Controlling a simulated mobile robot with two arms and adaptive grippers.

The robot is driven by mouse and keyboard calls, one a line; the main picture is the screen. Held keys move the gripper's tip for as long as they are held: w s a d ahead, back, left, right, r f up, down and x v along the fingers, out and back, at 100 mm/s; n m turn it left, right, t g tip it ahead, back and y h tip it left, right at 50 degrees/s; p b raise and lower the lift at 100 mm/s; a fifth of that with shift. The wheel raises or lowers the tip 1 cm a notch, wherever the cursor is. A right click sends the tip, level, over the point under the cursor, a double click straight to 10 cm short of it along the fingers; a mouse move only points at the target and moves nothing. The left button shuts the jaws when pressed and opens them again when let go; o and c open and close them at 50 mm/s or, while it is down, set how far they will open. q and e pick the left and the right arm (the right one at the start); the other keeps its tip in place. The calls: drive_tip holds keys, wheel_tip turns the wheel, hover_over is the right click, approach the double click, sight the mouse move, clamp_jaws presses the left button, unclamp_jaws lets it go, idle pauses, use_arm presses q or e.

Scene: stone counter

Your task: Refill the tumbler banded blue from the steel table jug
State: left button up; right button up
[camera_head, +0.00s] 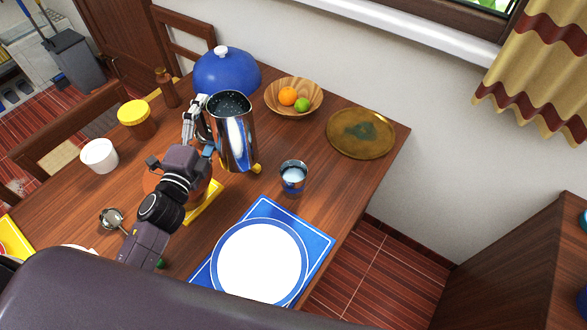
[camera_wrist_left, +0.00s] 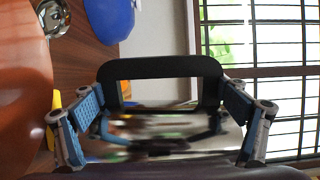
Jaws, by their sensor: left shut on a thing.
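The steel table jug (camera_head: 236,140) is shiny, with its open mouth facing up, and looks upright or nearly so. My left gripper (camera_head: 208,136) is shut on it from its left side. The left wrist view shows the jug's mirror-like surface (camera_wrist_left: 165,145) between the fingers (camera_wrist_left: 160,122). I cannot tell whether the jug's base touches the table. The tumbler (camera_head: 293,178) stands upright to the right of the jug and apart from it. My right gripper is not in view.
A white plate (camera_head: 262,262) on a blue mat (camera_head: 318,243) lies in front of the tumbler. Behind are a blue dome (camera_head: 228,75), a wooden fruit bowl (camera_head: 313,98) and a brass tray (camera_head: 345,150). An orange-brown rounded thing (camera_head: 158,182) sits beside my arm. A white cup (camera_head: 100,156) stands left.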

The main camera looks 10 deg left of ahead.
use_arm(q)
drive_tip(key=shift+r+p, duration=2.45)
drive_tip(key=shift+r, duration=0.3)
drive_tip(key=shift+f, duration=0.1)
